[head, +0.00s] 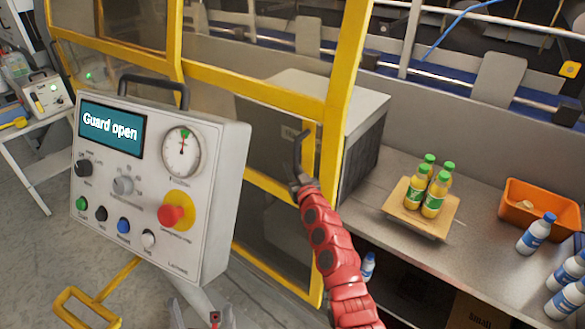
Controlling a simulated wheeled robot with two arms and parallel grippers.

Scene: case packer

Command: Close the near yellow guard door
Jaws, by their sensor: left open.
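The near yellow guard door (263,183) has a yellow frame with a see-through panel, partly hidden behind the control panel. A dark bar handle (298,150) is on its right side. The control panel (216,240) display (112,130) reads "Guard open". My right gripper (299,183) is at the lower end of the handle, its red arm coming up from the bottom; whether its jaws are shut on the handle cannot be told. My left gripper (198,314) shows only partly at the bottom edge, below the control panel, open and away from the door.
The grey worktable (480,250) at the right holds several juice bottles (430,190) on a tan board (396,213), an orange bin (525,214) and white bottles (535,236). A dark-sided box (361,160) stands just behind the door's edge. A yellow foot bar (88,305) is at lower left.

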